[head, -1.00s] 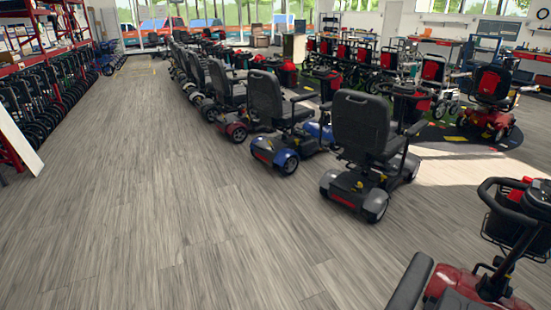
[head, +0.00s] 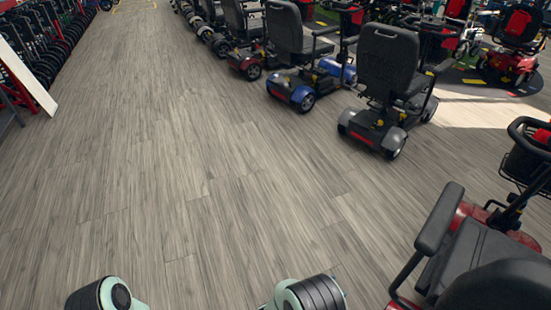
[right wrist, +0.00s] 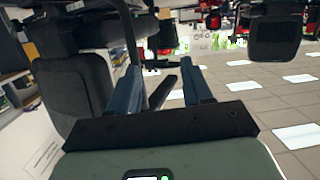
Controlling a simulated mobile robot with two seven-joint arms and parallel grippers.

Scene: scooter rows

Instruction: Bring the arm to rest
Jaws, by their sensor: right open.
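My right gripper (right wrist: 160,72) shows in the right wrist view, with its two blue fingers apart and nothing between them. That view looks upside down, with bright ceiling panels at the lower right. In the head view, parts of my own arms, pale green and dark, show at the bottom edge, at left and centre. No fingertips can be made out there. My left gripper is not in view.
A red scooter (head: 475,250) stands close at the lower right. A grey scooter (head: 390,90) and a blue one (head: 303,60) stand in the row beyond. A white board (head: 27,65) leans at the left. The wooden floor (head: 170,170) is clear in the middle.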

